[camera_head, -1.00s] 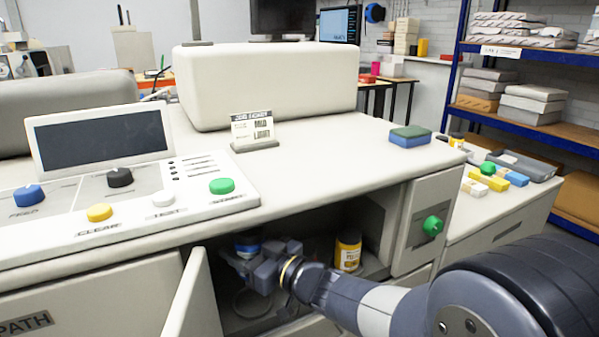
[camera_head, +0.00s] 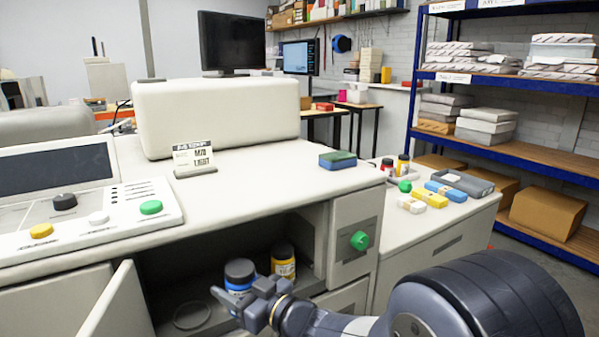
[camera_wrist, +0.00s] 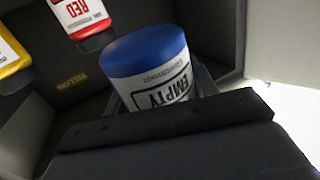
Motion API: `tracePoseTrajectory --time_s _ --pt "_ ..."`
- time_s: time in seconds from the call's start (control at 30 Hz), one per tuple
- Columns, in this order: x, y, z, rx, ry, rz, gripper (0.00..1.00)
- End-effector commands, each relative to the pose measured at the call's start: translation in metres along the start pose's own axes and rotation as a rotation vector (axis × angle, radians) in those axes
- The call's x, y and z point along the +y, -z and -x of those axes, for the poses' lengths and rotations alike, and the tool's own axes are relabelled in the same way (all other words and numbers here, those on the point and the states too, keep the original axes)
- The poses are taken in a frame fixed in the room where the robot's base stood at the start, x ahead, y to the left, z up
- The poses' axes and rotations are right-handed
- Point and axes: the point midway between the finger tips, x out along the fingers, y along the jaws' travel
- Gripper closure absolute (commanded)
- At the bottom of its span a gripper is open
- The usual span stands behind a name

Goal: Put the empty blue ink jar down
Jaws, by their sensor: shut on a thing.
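The blue ink jar (camera_head: 239,273) has a dark lid and a white and blue body in the head view. The jar's lower part is hidden behind my gripper.
A yellow jar (camera_head: 283,262) stands in the compartment just right of the blue jar. A round ring mark (camera_head: 192,315) lies on the compartment floor at left. The open door (camera_head: 115,308) stands at left. The side counter (camera_head: 440,222) holds small jars, blocks and a grey tray.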

Motion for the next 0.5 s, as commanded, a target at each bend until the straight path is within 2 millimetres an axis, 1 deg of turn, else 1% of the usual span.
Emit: tracePoseTrajectory --time_s 0.03,0.27,0.37,0.47,0.5 --pt "0.006 0.003 0.002 -0.001 -0.016 -0.002 0.7" --pt "0.039 -0.006 0.015 -0.002 -0.114 -0.004 0.7" --pt "0.06 -0.01 0.027 -0.002 -0.188 -0.005 0.7" --pt "0.088 -0.018 0.046 -0.005 -0.296 -0.007 0.7" --pt "0.098 -0.021 0.056 -0.005 -0.343 -0.006 0.7"
